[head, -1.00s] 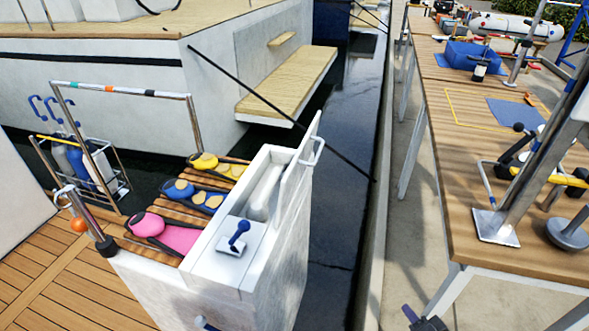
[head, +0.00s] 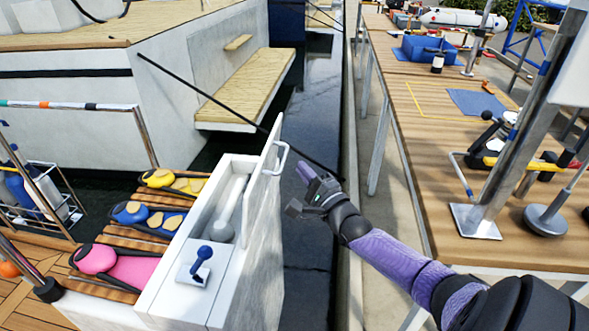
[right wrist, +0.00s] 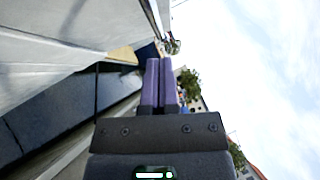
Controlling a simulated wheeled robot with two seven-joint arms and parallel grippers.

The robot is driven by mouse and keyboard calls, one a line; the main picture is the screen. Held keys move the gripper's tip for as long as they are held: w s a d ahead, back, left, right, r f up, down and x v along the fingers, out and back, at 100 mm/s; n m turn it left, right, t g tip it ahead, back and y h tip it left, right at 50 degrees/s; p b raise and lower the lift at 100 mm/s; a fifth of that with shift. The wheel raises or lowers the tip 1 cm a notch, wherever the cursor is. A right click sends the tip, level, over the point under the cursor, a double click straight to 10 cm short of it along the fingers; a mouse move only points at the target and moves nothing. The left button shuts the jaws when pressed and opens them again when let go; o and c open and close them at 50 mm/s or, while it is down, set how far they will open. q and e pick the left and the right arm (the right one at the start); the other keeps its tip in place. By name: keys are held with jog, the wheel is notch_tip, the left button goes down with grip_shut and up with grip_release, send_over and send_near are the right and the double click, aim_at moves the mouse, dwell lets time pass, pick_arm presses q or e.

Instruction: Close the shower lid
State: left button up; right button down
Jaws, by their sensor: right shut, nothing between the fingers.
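The shower lid (head: 270,150) is a white panel standing upright and open on the right side of the white locker's box (head: 165,305). A looped handle (head: 280,160) sits on its outer face. Inside the open recess lies a pale shower handset (head: 228,210). My right gripper (head: 302,175) is just right of the lid and its handle, apart from them. It is shut and empty; its purple fingers (right wrist: 160,85) are together in the right wrist view. My left gripper is not in view.
A blue lever (head: 202,257) stands on the box top in front of the recess. Pink, blue and yellow gear lies on the slatted bench to the left. A wooden table (head: 470,180) with poles stands at the right. Dark water lies behind the lid.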

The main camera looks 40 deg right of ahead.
jog(key=shift+w+a+r, duration=0.45)
jog(key=shift+w+a, duration=0.2)
jog(key=shift+w, duration=0.1)
jog(key=shift+r, duration=0.1)
